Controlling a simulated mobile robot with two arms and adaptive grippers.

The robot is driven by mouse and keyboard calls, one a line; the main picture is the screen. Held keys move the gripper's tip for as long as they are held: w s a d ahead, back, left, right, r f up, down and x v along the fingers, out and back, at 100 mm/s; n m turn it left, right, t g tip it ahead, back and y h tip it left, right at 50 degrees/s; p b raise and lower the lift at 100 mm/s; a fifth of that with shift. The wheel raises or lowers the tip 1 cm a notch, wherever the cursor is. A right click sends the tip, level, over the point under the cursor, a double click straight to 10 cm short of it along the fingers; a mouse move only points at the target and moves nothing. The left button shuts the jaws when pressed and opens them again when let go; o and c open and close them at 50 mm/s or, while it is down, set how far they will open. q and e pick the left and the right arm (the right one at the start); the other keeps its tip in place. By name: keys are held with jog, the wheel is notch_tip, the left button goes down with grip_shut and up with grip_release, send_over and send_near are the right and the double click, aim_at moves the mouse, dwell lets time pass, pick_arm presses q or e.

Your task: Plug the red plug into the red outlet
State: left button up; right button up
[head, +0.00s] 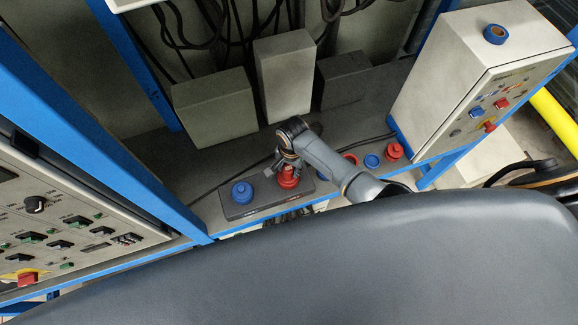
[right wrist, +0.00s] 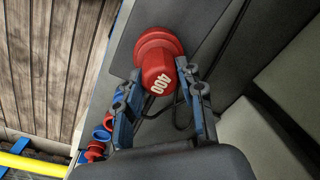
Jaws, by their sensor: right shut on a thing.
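The red plug (head: 288,180) is at the right end of a dark grey outlet strip (head: 262,205) on the bench. In the right wrist view the red plug (right wrist: 158,74) bears a white "400", with a wider red round part (right wrist: 155,43) behind it, against the dark strip. I cannot tell whether this part is the red outlet or the plug's rim, nor how deep the plug sits. My right gripper (head: 287,160) is shut on the plug, its fingers on either side in the wrist view (right wrist: 163,98). My left gripper is not in view.
A blue round piece (head: 242,192) stands on the strip, left of the red plug. Right of my arm lie a red ring (head: 350,158), a blue piece (head: 372,160) and a red piece (head: 394,152). Grey blocks (head: 284,75) stand behind; a control box (head: 470,85) stands right.

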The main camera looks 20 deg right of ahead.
jog(key=o, duration=1.7)
jog(key=shift+o, duration=0.2)
jog(key=shift+r, duration=0.1)
notch_tip(320, 180, up, 5)
jog(key=p, duration=0.6)
jog(key=shift+r, duration=0.15)
jog(key=shift+r+p, duration=0.75)
jog(key=shift+r, duration=0.3)
